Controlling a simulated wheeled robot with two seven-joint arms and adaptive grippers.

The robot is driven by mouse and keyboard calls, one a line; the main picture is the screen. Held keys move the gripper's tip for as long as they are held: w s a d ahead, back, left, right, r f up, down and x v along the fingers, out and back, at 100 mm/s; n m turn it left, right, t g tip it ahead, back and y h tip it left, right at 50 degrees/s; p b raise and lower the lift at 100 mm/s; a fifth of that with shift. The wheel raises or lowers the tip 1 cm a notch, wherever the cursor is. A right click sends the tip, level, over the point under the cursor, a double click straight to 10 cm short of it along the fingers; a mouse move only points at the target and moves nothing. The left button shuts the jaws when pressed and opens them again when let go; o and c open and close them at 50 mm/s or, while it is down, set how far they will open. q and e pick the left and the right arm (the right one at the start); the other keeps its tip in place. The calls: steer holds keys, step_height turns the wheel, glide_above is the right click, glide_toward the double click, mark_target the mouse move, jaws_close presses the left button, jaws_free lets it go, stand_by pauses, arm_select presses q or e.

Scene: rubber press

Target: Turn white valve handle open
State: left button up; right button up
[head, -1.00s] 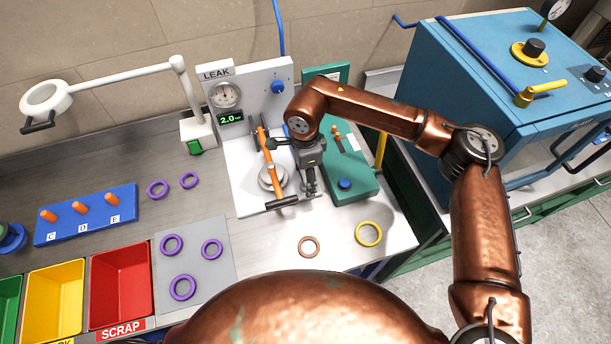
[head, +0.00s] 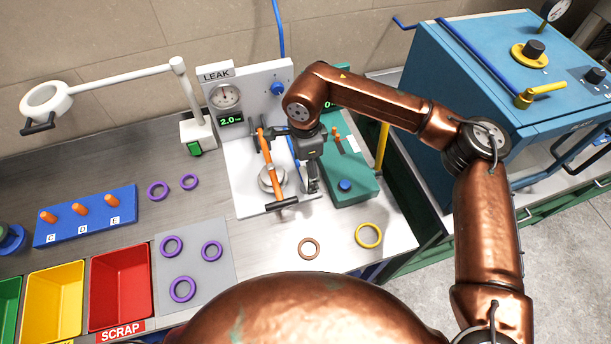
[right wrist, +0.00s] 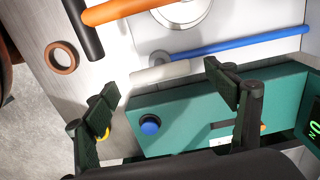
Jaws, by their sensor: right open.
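The white valve handle (right wrist: 158,73) shows in the right wrist view as a short pale bar at the end of a blue pipe (right wrist: 245,47), beside the leak-test plate. My right gripper (right wrist: 167,88) is open, with one finger on each side of the handle in that view; I cannot tell whether either touches it. In the head view my right gripper (head: 313,187) points down between the orange clamp lever (head: 268,150) and the green box (head: 352,180), and the white handle is hidden or too small to make out there. My left gripper is out of view.
The orange lever with its black grip (head: 282,204) stands close left of my right gripper. The green box has a blue button (head: 345,185). A brown ring (head: 309,248) and a yellow ring (head: 368,235) lie in front.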

mark_target(305, 177)
step_height(305, 177, up, 8)
stand_by(0.7)
